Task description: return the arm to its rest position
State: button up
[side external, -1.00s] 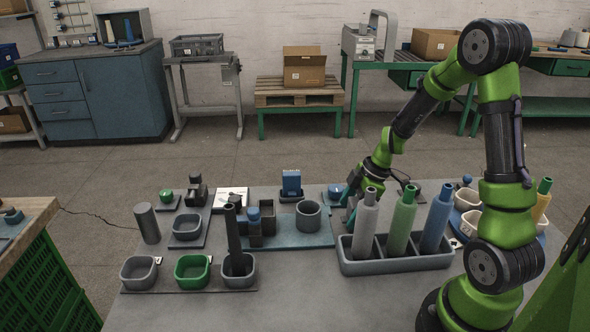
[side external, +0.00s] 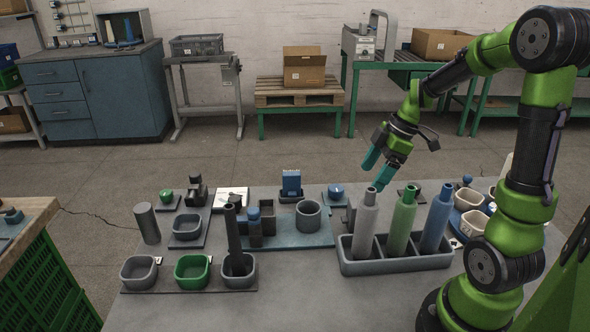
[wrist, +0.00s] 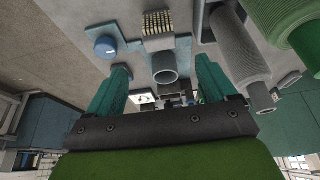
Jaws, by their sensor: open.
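My gripper (side external: 379,168) has teal fingers and hangs in the air above the back of the table, behind the bobbin rack. Its fingers point down and to the left. In the wrist view my gripper (wrist: 162,85) shows its two teal fingers spread apart with nothing between them. My green and black arm reaches up from the right of the side view and over to the gripper. Nothing touches the fingers in either view.
A grey rack (side external: 400,262) holds grey, green and blue bobbins upright below my gripper. A blue plate (side external: 290,240) with a grey cup (side external: 308,215) lies left of it. Bins, including a green one (side external: 193,271), stand at front left. The air around the gripper is clear.

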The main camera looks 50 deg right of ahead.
jog(key=s+a+r+m+t, duration=0.1)
jog(key=s+a+r+m, duration=0.1)
jog(key=a, duration=0.4)
jog(key=s+a+r+m+t, duration=0.1)
jog(key=s+a+r+m, duration=0.1)
jog(key=a+r+m, duration=0.2)
jog(key=s+a+r+m+t+h, duration=0.1)
jog(key=s+a+r+m+t, duration=0.1)
jog(key=a+m, duration=0.5)
jog(key=shift+s+a+r, duration=0.3)
jog(key=shift+a+r, duration=0.4)
jog(key=shift+r, duration=0.2)
